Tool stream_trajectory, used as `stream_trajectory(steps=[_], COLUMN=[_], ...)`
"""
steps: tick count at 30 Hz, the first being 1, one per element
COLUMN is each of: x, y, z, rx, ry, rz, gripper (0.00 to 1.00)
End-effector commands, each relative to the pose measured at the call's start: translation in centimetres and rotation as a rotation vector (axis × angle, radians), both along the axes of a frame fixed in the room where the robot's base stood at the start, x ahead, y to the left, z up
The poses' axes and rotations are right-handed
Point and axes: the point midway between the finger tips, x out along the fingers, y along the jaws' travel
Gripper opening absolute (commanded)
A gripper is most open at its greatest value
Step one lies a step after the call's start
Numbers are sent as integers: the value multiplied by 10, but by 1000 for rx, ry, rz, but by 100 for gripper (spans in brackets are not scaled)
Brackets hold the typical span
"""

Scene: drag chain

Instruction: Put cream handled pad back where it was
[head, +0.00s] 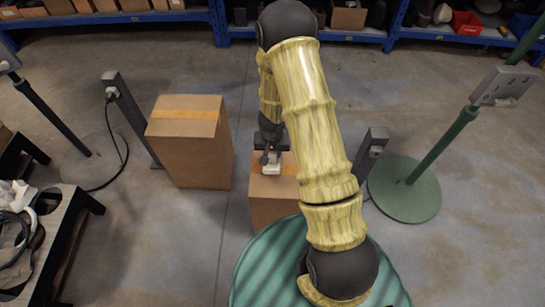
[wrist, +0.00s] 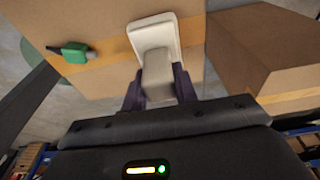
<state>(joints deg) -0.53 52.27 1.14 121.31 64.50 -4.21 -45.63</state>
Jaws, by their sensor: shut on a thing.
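The cream handled pad (head: 271,169) shows at the top of a low cardboard box (head: 270,215) with orange tape, near the box's left edge in the head view. In the wrist view, the pad (wrist: 153,32) is a pale rounded plate with a block handle (wrist: 157,75). My gripper (wrist: 158,88) is shut on that handle, one dark finger on each side. In the head view my gripper (head: 271,154) is over the box top. I cannot tell whether the pad touches the cardboard.
A taller taped box (head: 187,140) stands to the left. A green plug-like piece (wrist: 74,52) shows by the tape in the wrist view. Grey posts stand left (head: 130,118) and right (head: 369,155). A green-based stand (head: 404,190) is right, blue shelving (head: 130,17) behind.

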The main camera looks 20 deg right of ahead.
Motion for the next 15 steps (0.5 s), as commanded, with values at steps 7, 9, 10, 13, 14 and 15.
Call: stream_trajectory(steps=[7,9,10,13,14,15], x=[0,0,0,0,0,0], y=[0,0,0,0,0,0], z=[-31,-30,-30,-30,-30,-30], rx=[2,1,1,2,2,2], ry=[1,1,1,2,2,2], rz=[-2,-1,-1,-1,-1,-1], gripper=[7,7,7,7,34,42])
